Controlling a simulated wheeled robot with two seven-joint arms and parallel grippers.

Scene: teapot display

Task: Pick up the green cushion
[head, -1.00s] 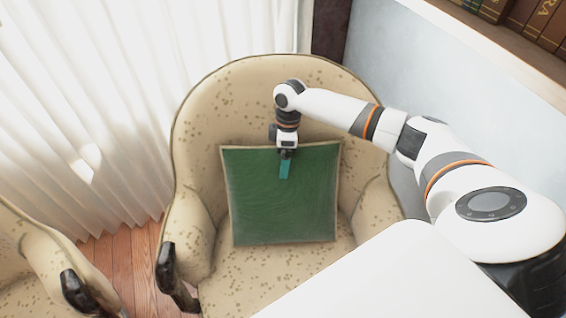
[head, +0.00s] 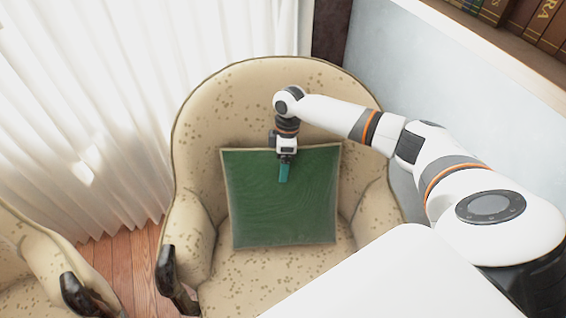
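The green cushion (head: 282,212) is square with a pale piped edge. It leans upright against the backrest of the beige spotted armchair (head: 250,95). My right gripper (head: 284,178) comes in from the right and points down in front of the cushion's upper middle. Its teal fingertips overlap the cushion in the picture. I cannot tell whether they touch it, or whether the fingers are open or shut, as they are seen edge-on. My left gripper is not in view.
A second beige armchair (head: 30,262) is at the lower left. White curtains (head: 90,90) hang on the left over a wooden floor (head: 122,268). A bookshelf (head: 500,50) stands at the upper right by a pale wall. A white surface fills the lower right.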

